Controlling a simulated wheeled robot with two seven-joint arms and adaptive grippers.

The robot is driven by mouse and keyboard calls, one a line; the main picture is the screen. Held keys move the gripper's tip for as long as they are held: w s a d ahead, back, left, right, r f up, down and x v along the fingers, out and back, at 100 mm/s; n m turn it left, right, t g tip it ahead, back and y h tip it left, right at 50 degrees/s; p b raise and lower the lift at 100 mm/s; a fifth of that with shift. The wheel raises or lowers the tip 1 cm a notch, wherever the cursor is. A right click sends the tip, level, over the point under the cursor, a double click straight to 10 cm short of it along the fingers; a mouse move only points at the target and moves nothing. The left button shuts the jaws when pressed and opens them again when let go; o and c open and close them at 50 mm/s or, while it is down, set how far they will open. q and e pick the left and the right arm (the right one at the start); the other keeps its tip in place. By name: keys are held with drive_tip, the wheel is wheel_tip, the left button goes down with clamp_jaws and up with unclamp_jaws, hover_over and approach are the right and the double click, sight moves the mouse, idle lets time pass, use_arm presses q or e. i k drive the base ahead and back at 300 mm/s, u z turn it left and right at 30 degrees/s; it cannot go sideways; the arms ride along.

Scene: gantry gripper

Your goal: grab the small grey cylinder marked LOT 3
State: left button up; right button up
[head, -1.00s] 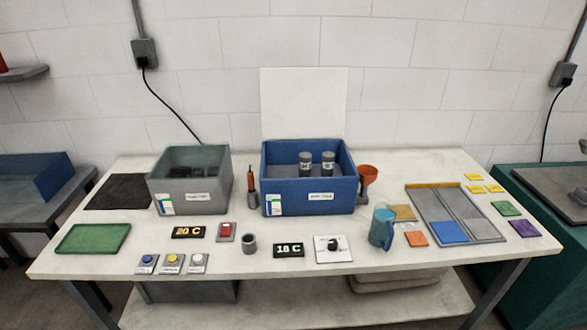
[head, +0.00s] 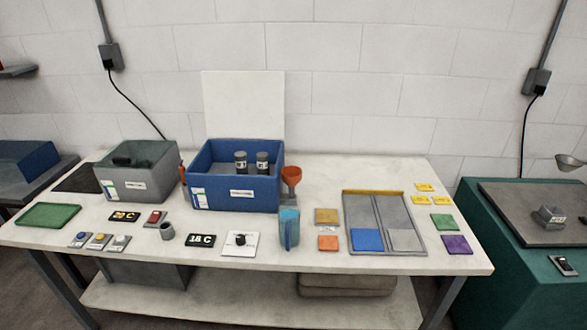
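Two small grey cylinders with dark tops and pale labels stand upright in the blue bin, the left one (head: 241,163) and the right one (head: 262,163). Their label text is too small to read, so I cannot tell which is LOT 3. The blue bin (head: 235,192) stands open on the white table, with a white panel upright behind it. Neither of my grippers is in view.
A grey bin (head: 137,184) stands left of the blue bin. An orange funnel (head: 291,178) and a blue jug (head: 289,228) stand to its right. A divided grey tray (head: 384,249) and coloured tiles lie further right. A green side table (head: 497,255) stands at the right.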

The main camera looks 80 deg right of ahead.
sight(262, 157)
drive_tip(key=u, duration=0.2)
drive_tip(key=k, duration=0.15)
drive_tip(key=z, duration=1.6)
